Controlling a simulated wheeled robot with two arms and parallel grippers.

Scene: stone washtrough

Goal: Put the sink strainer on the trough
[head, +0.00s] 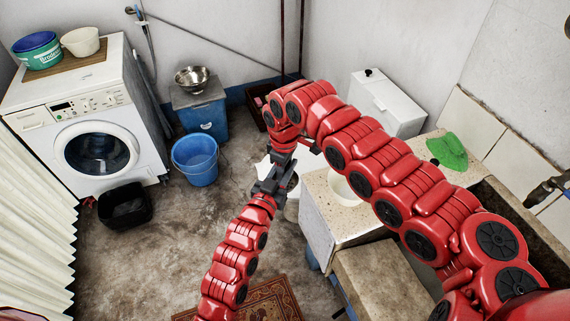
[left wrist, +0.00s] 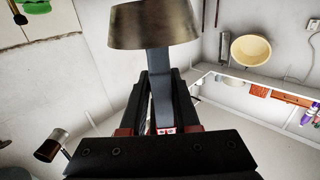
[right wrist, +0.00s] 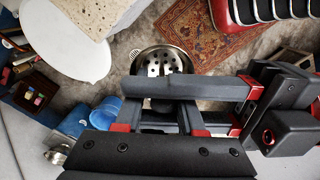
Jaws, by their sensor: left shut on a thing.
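The sink strainer (right wrist: 170,62) is a round silver bowl with holes, partly hidden behind a grey bar in the right wrist view. Its metal side (left wrist: 152,28) fills the top of the left wrist view. My left gripper (head: 279,176) is shut on its grey stem (left wrist: 158,72), holding it above the floor. My right gripper (right wrist: 162,112) is close by, at the end of the arm arching over from the right. The stone trough (head: 487,192) is at the right, partly behind my right arm.
A speckled counter (head: 325,205) with a round basin stands before the trough. A green cloth (head: 447,151) lies beyond my right arm. A blue bucket (head: 195,160), a black tub (head: 125,206) and a washing machine (head: 50,125) stand left. Bare floor lies between.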

